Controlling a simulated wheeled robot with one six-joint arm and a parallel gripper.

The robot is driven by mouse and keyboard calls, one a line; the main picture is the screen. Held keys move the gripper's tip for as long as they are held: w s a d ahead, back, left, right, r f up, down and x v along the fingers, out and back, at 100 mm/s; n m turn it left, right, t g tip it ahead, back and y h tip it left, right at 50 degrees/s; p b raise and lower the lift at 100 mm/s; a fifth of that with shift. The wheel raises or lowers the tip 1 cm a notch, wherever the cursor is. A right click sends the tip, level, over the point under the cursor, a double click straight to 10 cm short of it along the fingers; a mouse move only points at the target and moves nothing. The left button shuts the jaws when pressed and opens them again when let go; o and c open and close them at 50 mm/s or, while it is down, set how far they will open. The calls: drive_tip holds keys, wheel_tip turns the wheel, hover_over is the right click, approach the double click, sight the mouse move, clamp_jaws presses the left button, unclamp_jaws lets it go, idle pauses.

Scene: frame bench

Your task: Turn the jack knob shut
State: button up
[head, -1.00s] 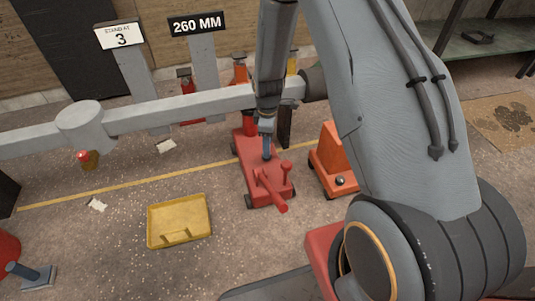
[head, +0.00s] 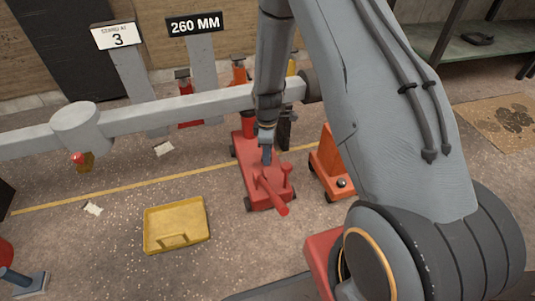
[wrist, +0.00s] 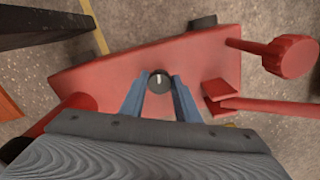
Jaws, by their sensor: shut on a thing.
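The red jack (head: 252,158) stands on the floor below the grey frame beam in the head view. Its red body (wrist: 130,65) fills the middle of the wrist view. The black jack knob (wrist: 159,82) is round, with a white mark that runs nearly up and down in the wrist view. My gripper (wrist: 159,88) has its two blue fingers on either side of the knob, shut on it. In the head view my gripper (head: 267,154) points down at the jack, and the knob is hidden there.
A red handle with a round end (wrist: 290,56) sticks up at the right of the wrist view. The grey beam (head: 190,103) crosses close to my arm. An orange wheeled stand (head: 330,160) is just right of the jack. A yellow tray (head: 150,232) lies at left.

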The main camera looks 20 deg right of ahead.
drive_tip(key=shift+m+p, duration=0.3)
drive_tip(key=shift+p, duration=0.05)
drive_tip(key=m+p, duration=0.2)
drive_tip(key=p, duration=0.1)
drive_tip(key=shift+s+r+m, duration=0.1)
drive_tip(key=shift+r+m, duration=0.1)
drive_tip(key=shift+m, duration=0.1)
drive_tip(key=m+p, duration=0.4)
drive_tip(key=shift+a+m, duration=0.1)
drive_tip(key=shift+m, duration=0.2)
drive_tip(key=m+p, duration=0.2)
drive_tip(key=m, duration=0.2)
drive_tip(key=shift+f+p, duration=0.1)
drive_tip(key=shift+p, duration=0.3)
drive_tip(key=shift+a+m+p, duration=0.1)
drive_tip(key=shift+m+p, duration=0.65)
drive_tip(key=shift+m, duration=1.25)
drive_tip(key=shift+f, duration=0.1)
drive_tip(key=o, duration=1)
drive_tip(key=shift+o, duration=0.2)
